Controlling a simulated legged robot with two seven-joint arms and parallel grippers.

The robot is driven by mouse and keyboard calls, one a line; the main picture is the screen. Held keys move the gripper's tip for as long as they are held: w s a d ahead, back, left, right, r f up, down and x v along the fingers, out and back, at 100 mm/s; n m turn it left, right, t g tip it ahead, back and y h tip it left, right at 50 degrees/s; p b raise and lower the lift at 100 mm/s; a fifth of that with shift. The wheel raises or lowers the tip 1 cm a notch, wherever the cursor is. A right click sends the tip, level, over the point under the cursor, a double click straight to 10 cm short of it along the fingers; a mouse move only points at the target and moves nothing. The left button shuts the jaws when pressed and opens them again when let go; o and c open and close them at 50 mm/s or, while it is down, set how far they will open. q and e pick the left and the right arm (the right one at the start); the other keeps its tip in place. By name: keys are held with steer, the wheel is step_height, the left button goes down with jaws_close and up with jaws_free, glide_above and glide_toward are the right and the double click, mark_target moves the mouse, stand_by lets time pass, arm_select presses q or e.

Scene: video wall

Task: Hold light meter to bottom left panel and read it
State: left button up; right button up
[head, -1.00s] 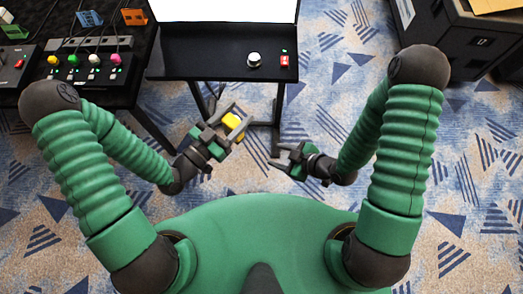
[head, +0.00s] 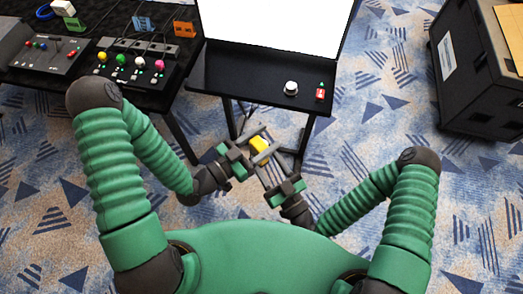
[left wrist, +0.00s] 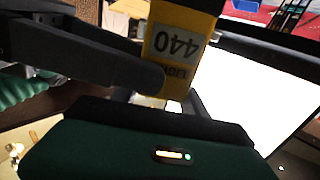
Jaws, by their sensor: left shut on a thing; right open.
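The light meter (head: 259,145) is yellow. My left gripper (head: 263,142) is shut on it, in front of and below the black shelf. In the left wrist view, the meter (left wrist: 180,42) shows an upside-down "440" and part of a label. My right gripper (head: 271,171) is open and empty, close below the meter; I cannot tell if they touch. A bright white panel (head: 275,25) stands behind the shelf, cut off by the top edge; a bright white surface also fills the right of the left wrist view (left wrist: 250,90). Divisions between panels cannot be made out.
The black shelf (head: 230,75) carries a white-topped knob (head: 291,88) and a red switch (head: 320,94). A black table with control boxes (head: 130,65) is at the left. A large black case (head: 480,75) stands at the right. Patterned carpet is clear between.

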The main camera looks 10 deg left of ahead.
mark_target(260, 151)
steer(key=x, duration=0.3)
steer(key=shift+a, duration=0.15)
jaws_close()
arm_select(q)
steer(key=o, duration=1.6)
steer(key=shift+o, duration=0.2)
